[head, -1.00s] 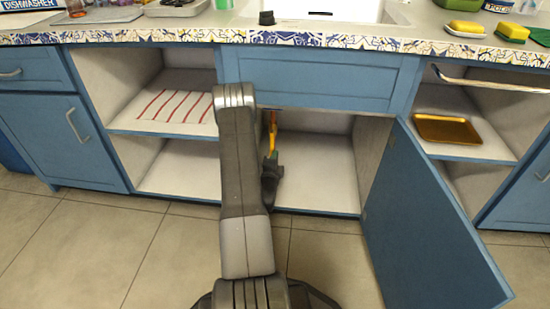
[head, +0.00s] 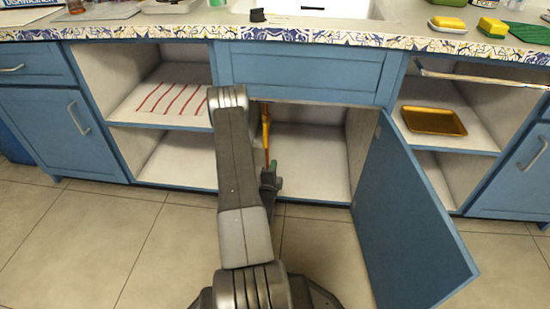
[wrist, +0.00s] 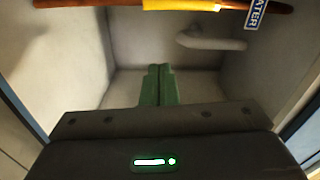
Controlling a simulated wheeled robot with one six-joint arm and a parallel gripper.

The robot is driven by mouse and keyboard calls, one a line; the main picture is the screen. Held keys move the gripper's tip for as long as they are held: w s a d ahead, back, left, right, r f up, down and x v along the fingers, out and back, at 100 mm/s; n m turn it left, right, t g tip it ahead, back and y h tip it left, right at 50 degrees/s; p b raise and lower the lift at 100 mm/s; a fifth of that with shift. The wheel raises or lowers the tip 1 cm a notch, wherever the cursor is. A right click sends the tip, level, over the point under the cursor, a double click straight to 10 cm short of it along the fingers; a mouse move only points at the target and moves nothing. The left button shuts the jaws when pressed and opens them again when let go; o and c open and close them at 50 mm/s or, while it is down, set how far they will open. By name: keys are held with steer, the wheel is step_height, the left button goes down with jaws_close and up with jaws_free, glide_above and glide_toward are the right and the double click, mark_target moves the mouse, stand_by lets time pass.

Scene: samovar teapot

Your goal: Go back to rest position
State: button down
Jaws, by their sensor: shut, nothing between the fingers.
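My gripper (head: 272,168) is in front of the open cupboard under the sink in the head view, at the end of my dark grey arm. In the wrist view its two green fingers (wrist: 157,84) are together, with nothing between them. A pipe with a yellow section (head: 265,122) hangs inside the cupboard, above and behind the gripper. The pipe (wrist: 185,4) also crosses the top of the wrist view, apart from the fingers, with a blue label reading "ATER".
The blue cupboard door (head: 405,215) stands wide open to the right of my arm. Left is an open shelf with a red-striped mat (head: 172,101). Right is a shelf with a golden tray (head: 433,121). A white pipe (wrist: 212,40) is inside the cupboard. The tiled floor (head: 90,235) at left is clear.

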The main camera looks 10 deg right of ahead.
steer(key=shift+s+a, duration=0.1)
steer(key=shift+s, duration=0.25)
steer(key=shift+w, duration=0.1)
